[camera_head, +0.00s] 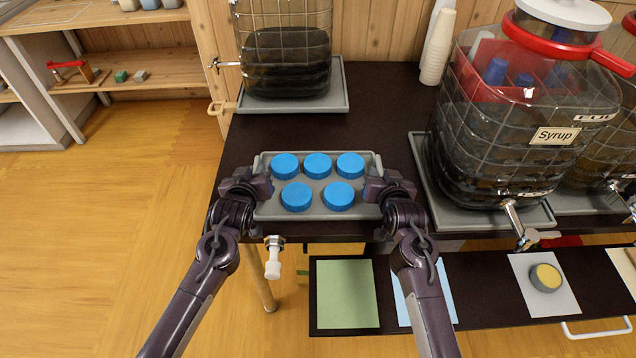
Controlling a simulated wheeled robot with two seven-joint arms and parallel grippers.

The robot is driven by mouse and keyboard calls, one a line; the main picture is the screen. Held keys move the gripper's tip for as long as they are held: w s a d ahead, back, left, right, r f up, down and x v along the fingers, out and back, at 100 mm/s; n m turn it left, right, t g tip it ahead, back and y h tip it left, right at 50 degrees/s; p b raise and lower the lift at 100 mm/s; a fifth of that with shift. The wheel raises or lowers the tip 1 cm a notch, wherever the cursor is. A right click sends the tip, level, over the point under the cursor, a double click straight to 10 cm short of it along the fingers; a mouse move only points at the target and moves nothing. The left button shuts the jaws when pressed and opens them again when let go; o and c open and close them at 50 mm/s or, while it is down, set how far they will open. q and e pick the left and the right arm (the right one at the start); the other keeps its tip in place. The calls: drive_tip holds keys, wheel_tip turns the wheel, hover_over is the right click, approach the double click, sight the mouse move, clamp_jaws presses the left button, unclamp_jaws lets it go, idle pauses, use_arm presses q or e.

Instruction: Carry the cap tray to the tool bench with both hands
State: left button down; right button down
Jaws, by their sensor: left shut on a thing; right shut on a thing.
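The cap tray (318,208) is a shallow light grey tray holding several round blue caps (317,166) in two rows. It is at the front left of the dark table, between my two grippers. My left gripper (258,186) is shut on the tray's left end. My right gripper (378,188) is shut on its right end. The fingertips are partly hidden by the gripper bodies. I cannot tell whether the tray touches the tabletop. I cannot tell which surface is the tool bench.
A tapped jar (285,60) stands on a grey tray behind. The syrup jar (520,120) stands close on the right. Stacked cups (437,48) are at the back. A lower dark shelf (490,298) with coloured sheets lies in front. Open wooden floor (110,220) is on the left.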

use_arm(q)
drive_tip(key=shift+r, duration=0.15)
use_arm(e)
drive_tip(key=shift+r, duration=0.1)
